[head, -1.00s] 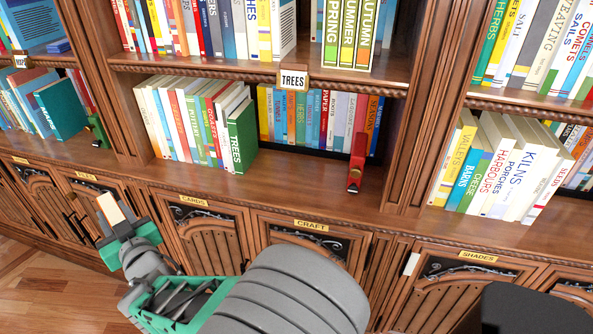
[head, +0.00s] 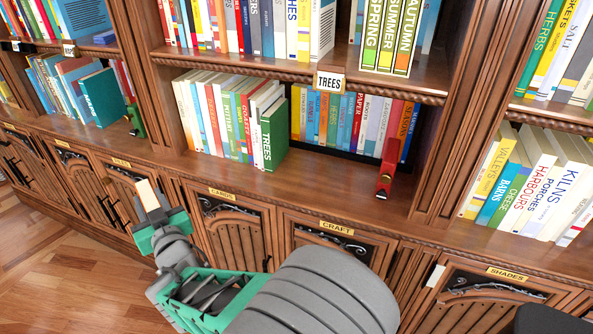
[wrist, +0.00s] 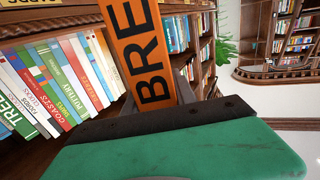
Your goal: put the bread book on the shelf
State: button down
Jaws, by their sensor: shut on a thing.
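The bread book shows in the wrist view as an orange spine (wrist: 146,50) with large black letters "BRE"; the rest of its title is out of frame. My gripper (wrist: 172,108) is shut on it. The shelf (head: 335,180) behind holds a row of books ending in a green TREES book (head: 272,137). A gap lies between that book and a red bookend (head: 387,168).
A TREES label (head: 329,82) hangs on the shelf edge above. More books (head: 350,120) stand in a back row behind the gap. A wooden upright (head: 462,120) bounds the bay on the right. Open wooden floor (head: 60,250) is at the lower left.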

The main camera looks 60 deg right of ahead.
jog(key=s+d+r+m+g+h, duration=0.3)
jog(key=s+d+r+h, duration=0.15)
jog(key=d, duration=0.25)
jog(key=s+d+r+m+g+h, duration=0.3)
jog(key=s+d, duration=0.2)
jog(key=d, duration=0.2)
jog(key=s+d+r+m+g+h, duration=0.2)
jog(key=s+d+r+m+g, duration=0.15)
jog(key=s, duration=0.45)
jog(key=s+d+r+m+g+h, duration=0.1)
jog(key=s+d+r+m+g, duration=0.15)
jog(key=s+d+g, duration=0.4)
jog(key=w+d+t+p, duration=0.2)
jog(key=d+p, duration=0.3)
jog(key=d, duration=1.1)
notch_tip(320, 180, down, 7)
jog(key=d, duration=0.1)
jog(key=shift+r+p, duration=0.15)
jog(key=shift+p, duration=0.15)
